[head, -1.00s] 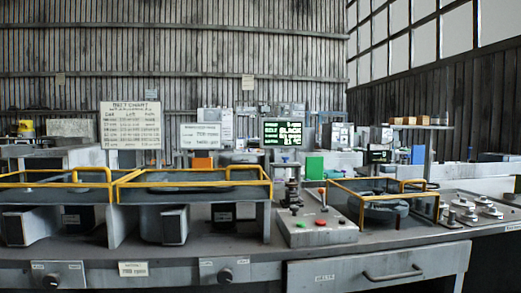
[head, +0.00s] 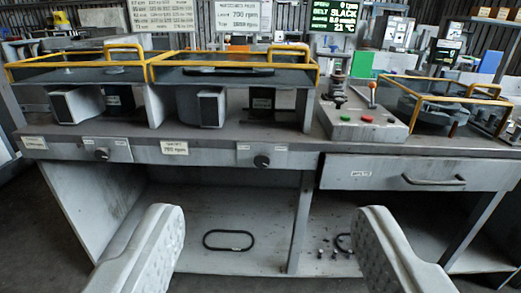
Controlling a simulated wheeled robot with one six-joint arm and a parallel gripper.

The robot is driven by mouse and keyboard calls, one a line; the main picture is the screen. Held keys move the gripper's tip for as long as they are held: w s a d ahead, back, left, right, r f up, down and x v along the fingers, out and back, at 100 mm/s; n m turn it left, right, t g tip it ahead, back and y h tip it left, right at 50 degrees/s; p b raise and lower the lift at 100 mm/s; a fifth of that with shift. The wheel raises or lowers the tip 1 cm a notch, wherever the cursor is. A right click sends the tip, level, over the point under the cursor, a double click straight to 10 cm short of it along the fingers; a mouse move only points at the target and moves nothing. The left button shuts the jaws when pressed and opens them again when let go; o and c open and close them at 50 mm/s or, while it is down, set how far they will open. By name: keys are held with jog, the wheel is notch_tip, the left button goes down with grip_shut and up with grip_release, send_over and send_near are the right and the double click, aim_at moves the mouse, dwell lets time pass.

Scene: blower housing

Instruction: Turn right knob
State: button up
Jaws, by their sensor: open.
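Two dark round knobs sit on pale plates along the front edge of the workbench. The right knob (head: 262,161) is under the right blower housing, left of the drawer. The left knob (head: 102,154) is under the left housing. My gripper (head: 272,240) shows its two pale fingers at the bottom of the head view, wide apart and empty. Both fingers are below the knobs in the picture and apart from them. The right knob appears between the fingers' sides, higher up. The knob's pointer mark is too small to read.
Yellow-railed housings (head: 235,70) stand on the bench. A control box (head: 360,118) with red and green buttons and a lever is right of them. The drawer handle (head: 434,181) sticks out at right. A black belt loop (head: 228,240) lies on the lower shelf. A screen (head: 335,18) reads "BELT BLACK".

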jog(key=w+f+n, duration=0.1)
jog(key=w+f, duration=0.4)
jog(key=w, duration=0.4)
jog(key=w+f, duration=0.5)
jog(key=w, duration=0.3)
jog(key=n, duration=0.2)
send_near(262, 161)
jog(key=shift+t, duration=0.3)
jog(key=w, duration=0.8)
jog(key=shift+w+a+f, duration=0.1)
jog(key=shift+w+f, duration=0.15)
jog(key=shift+w, duration=0.05)
jog(key=shift+c, duration=0.2)
jog(key=shift+m, duration=0.3)
jog(key=c, duration=0.9)
